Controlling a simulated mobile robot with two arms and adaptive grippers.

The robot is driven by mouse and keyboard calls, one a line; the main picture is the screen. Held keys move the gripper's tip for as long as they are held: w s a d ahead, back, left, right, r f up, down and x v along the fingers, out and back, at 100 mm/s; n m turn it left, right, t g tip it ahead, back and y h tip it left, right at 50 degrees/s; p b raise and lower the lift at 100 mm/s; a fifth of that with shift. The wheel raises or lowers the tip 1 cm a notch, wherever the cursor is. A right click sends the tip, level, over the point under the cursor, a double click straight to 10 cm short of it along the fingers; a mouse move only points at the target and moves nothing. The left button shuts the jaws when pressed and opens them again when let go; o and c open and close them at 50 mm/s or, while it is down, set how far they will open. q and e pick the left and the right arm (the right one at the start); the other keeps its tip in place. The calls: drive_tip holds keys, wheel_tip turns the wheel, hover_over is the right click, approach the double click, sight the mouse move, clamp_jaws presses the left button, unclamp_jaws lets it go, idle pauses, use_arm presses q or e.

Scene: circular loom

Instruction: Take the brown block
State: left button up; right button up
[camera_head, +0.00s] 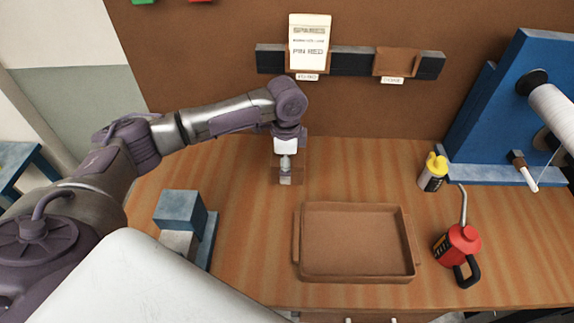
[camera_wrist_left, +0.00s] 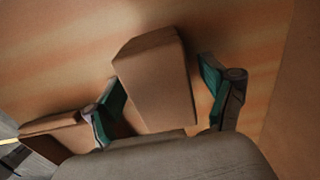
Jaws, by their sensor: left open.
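A brown block (camera_wrist_left: 155,75) stands on the wooden table between the two green-padded fingers of my left gripper (camera_wrist_left: 161,92) in the left wrist view. The fingers are open, with a gap visible on the right side of the block. In the head view, my left gripper (camera_head: 286,172) points down at the back of the table, over brown block surfaces (camera_head: 299,172) that it partly covers. A second brown piece (camera_wrist_left: 55,125) lies to the left of the gripper in the left wrist view. My right gripper is not in view.
An empty brown tray (camera_head: 355,275) lies front right of my left gripper. A blue-topped block (camera_head: 180,210) stands left. A red oil can (camera_head: 459,245) and a yellow-capped bottle (camera_head: 433,172) stand right. A dark rail (camera_head: 350,62) with a card is on the back wall.

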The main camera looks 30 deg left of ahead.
use_arm(q)
drive_tip(key=shift+f, duration=1.15)
clamp_jaws()
